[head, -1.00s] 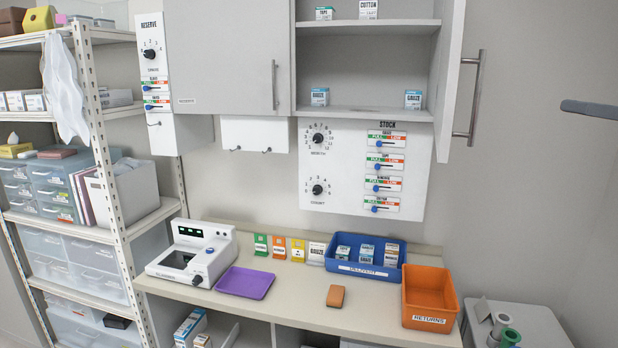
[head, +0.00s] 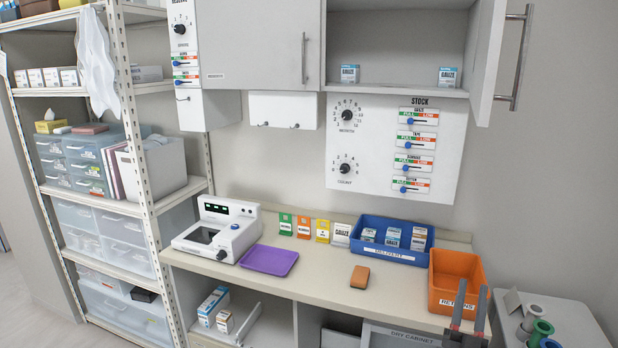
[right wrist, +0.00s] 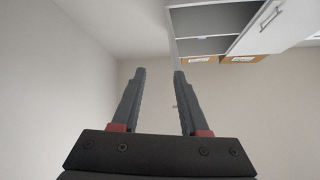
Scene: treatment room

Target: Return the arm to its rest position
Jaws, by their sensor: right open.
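My right gripper (head: 468,312) shows at the lower right of the head view, its two dark fingers pointing up in front of the counter's front edge, by the orange returns bin. In the right wrist view the same gripper (right wrist: 159,85) has its fingers apart with nothing between them. Behind the fingers there are only the wall, the ceiling and part of the wall cabinet. My left gripper is in neither view.
The orange bin (head: 454,270) and blue delivery tray (head: 385,252) stand on the counter (head: 320,275). A purple tray (head: 269,260), a device (head: 218,232) and an orange-brown block (head: 360,277) are left of them. The cabinet door (head: 487,65) stands open. A grey cart (head: 570,318) is at right.

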